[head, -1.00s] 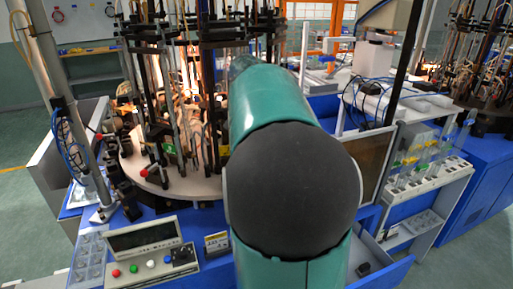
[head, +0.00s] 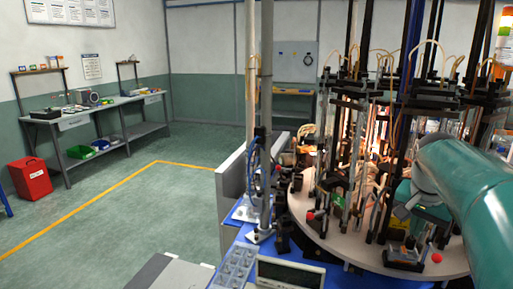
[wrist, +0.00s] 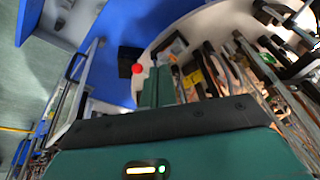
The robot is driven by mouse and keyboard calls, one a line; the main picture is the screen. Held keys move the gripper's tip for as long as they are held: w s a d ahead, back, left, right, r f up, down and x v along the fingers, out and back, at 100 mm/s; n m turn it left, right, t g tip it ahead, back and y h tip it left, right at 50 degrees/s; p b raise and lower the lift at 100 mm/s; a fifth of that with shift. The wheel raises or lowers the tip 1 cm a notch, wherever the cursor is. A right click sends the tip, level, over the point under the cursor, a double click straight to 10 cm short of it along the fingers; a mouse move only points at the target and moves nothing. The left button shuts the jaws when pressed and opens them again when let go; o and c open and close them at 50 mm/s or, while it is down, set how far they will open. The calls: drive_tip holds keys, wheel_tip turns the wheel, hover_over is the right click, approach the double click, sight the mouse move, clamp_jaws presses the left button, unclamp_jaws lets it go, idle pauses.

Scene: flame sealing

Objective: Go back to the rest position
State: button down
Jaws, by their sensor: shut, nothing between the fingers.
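My gripper (wrist: 158,82) shows in the wrist view as two green fingers side by side, shut with nothing between them. The fingers are over the edge of the round pale turntable (wrist: 165,27), near a red knob (wrist: 136,69). In the head view my teal arm comes in from the right and reaches over the turntable (head: 352,252) of the flame sealing machine. The fingers are hard to make out there. Whether they touch anything is not clear.
Tall rods and burner posts (head: 375,150) crowd the turntable around my arm. A metal pole (head: 265,110) stands at its left. A display panel (head: 290,273) is at the front. Open green floor (head: 150,205) lies left, with a workbench (head: 95,115) and red box (head: 31,178).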

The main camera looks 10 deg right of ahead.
drive_tip(key=s+a+f+n+t+y, duration=0.1)
drive_tip(key=s+a+f+n, duration=0.1)
drive_tip(key=a, duration=0.7)
drive_tip(key=s+a+f+n+t, duration=0.1)
drive_tip(key=s+a+f+n, duration=0.2)
drive_tip(key=a, duration=0.6)
drive_tip(key=s+a+f+n+t+y, duration=0.1)
drive_tip(key=s+a+f+n, duration=0.1)
drive_tip(key=s+a+n, duration=0.4)
drive_tip(key=a, duration=0.4)
drive_tip(key=shift+s+f+y, duration=0.3)
drive_tip(key=shift+f, duration=0.05)
drive_tip(key=shift+d, duration=0.15)
